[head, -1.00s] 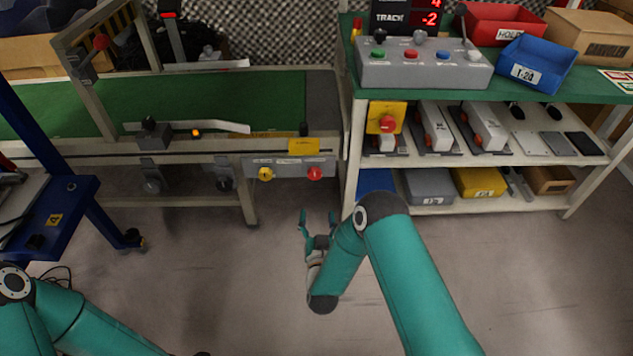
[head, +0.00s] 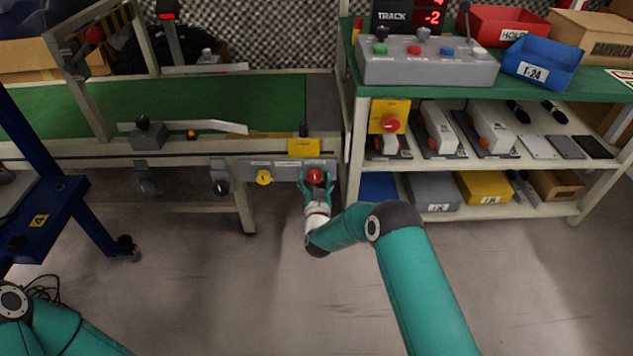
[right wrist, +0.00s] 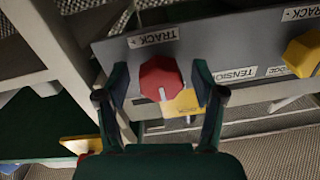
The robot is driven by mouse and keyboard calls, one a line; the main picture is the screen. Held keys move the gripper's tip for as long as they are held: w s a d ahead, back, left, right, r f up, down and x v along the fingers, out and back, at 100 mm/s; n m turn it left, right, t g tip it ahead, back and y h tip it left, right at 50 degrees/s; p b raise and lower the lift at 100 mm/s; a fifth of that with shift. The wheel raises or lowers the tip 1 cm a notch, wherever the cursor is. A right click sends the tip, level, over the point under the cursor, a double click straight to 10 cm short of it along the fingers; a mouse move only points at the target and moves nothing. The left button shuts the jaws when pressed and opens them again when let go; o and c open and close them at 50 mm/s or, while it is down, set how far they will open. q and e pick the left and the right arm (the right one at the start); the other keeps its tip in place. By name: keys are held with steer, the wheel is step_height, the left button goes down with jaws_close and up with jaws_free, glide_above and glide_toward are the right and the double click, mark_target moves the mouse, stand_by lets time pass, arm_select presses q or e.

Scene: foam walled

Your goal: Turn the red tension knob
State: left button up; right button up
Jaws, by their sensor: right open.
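The red knob (head: 315,176) sits at the right end of the grey panel (head: 287,172) on the conveyor's front. In the right wrist view the red knob (right wrist: 160,78) is faceted with a pale pointer mark, and labels reading TRACK and TENSION show on the panel. My right gripper (head: 317,183) is open in front of the knob. In the right wrist view its fingers (right wrist: 162,82) stand on either side of the knob, with visible gaps; I cannot tell the exact depth. My left gripper is not in view; only part of that arm shows at lower left.
A yellow knob (head: 263,177) sits beside the red one on the panel. A yellow block (head: 303,146) is above it. A shelved bench (head: 357,130) stands close on the right, and a blue cart (head: 60,205) at left. The floor in front is clear.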

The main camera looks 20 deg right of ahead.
steer(key=c, duration=1)
steer(key=shift+d, duration=0.4)
steer(key=shift+c, duration=0.7)
steer(key=shift+a, duration=0.3)
steer(key=shift+m, duration=0.4)
steer(key=m, duration=0.4)
steer(key=shift+m, duration=2.1)
steer(key=shift+d, duration=0.1)
